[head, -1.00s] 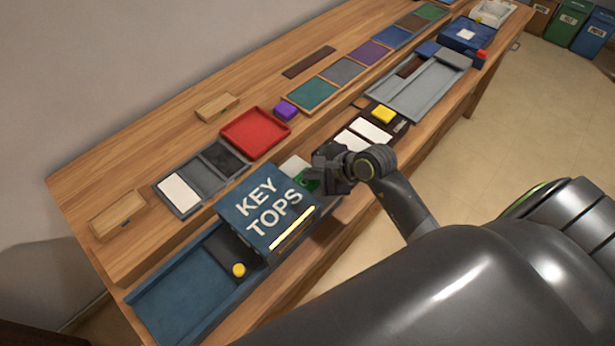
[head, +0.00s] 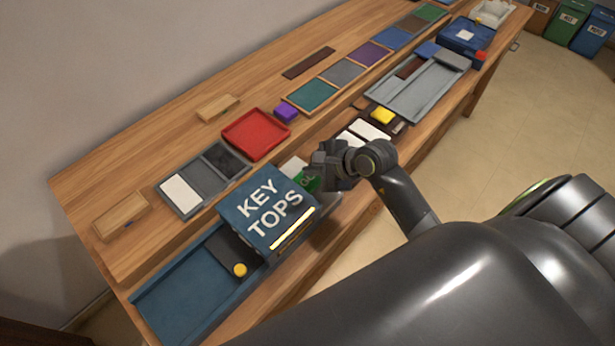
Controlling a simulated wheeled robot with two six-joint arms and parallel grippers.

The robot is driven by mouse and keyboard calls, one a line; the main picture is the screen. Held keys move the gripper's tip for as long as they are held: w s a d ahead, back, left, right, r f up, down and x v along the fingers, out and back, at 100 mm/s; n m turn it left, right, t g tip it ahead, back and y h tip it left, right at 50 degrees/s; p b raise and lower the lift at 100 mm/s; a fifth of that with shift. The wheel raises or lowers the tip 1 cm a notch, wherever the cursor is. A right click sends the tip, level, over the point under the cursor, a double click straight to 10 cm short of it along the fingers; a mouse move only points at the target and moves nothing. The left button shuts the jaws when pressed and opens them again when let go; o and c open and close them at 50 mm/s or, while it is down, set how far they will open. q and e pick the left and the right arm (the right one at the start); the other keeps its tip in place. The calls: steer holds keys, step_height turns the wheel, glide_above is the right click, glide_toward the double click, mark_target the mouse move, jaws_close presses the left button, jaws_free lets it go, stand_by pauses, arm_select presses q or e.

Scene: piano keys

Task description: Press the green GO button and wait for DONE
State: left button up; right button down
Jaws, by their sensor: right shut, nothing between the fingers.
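The green GO button (head: 309,181) shows in the head view just behind the right edge of the blue KEY TOPS box (head: 268,208). It is partly hidden by my right gripper (head: 318,172). The gripper is shut and empty, with its fingers at or just above the green button. I cannot tell whether they touch it. The box has a lit yellow bar (head: 292,229) on its front face. No DONE text is readable. My left gripper is not in view.
A blue tray (head: 170,290) with a yellow knob (head: 240,270) lies left of the box. Several coloured panels line the back of the wooden bench (head: 150,160).

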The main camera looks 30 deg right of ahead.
mark_target(312, 181)
steer(key=shift+r+p, duration=1.55)
steer(key=shift+r, duration=0.85)
steer(key=shift+f, duration=0.1)
